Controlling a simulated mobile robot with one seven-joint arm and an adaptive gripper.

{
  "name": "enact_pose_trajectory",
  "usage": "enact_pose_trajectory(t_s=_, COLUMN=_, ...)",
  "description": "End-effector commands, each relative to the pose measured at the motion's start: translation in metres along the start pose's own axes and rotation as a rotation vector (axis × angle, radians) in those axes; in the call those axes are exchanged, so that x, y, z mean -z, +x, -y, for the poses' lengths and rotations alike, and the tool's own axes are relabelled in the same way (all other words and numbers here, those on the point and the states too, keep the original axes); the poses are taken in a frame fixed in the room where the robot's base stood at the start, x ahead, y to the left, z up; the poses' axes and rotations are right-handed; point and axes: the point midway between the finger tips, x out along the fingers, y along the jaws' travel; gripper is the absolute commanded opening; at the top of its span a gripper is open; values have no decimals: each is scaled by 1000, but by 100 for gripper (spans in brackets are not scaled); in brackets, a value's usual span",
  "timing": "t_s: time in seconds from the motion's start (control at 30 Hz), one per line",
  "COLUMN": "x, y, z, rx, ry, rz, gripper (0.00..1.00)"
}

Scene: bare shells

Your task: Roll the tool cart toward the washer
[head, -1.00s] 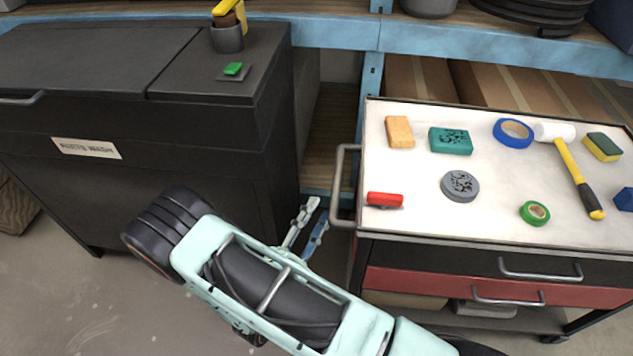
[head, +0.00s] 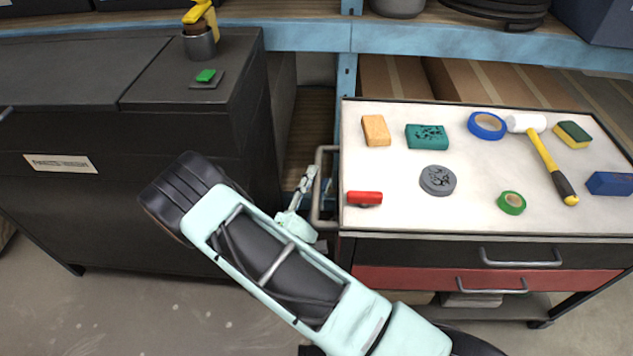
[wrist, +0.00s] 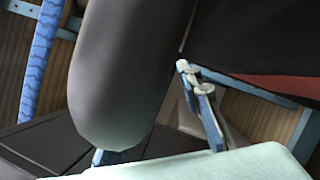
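The tool cart (head: 400,217) has a pale top and black and red drawers, and stands right of centre in the head view. Its grey side handle (head: 316,215) faces left. The washer (head: 150,215), a dark cabinet with a white label, stands at the left with a gap between it and the cart. My gripper (head: 313,178) is at the handle, one pale finger left of the bar and a bluish part showing beyond it. In the wrist view a thick grey bar (wrist: 125,75) lies between the parted fingers, with a gap beside the right finger. The left finger is mostly hidden.
The cart top bears a hammer (head: 548,160), tape rolls, sponges, a grey disc (head: 438,180) and a red tool (head: 364,198). A cup (head: 199,43) stands on the washer. A blue-framed shelf (head: 310,37) runs behind. Bare floor shows at the front left.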

Motion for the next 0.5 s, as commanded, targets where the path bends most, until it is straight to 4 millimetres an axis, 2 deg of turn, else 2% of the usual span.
enact_pose_trajectory(t_s=0.23, x=0, y=1, z=0, rx=0, ry=1, rz=-1, gripper=33)
enact_pose_trajectory(t_s=0.5, x=0, y=1, z=0, rx=0, ry=1, rz=0, gripper=4)
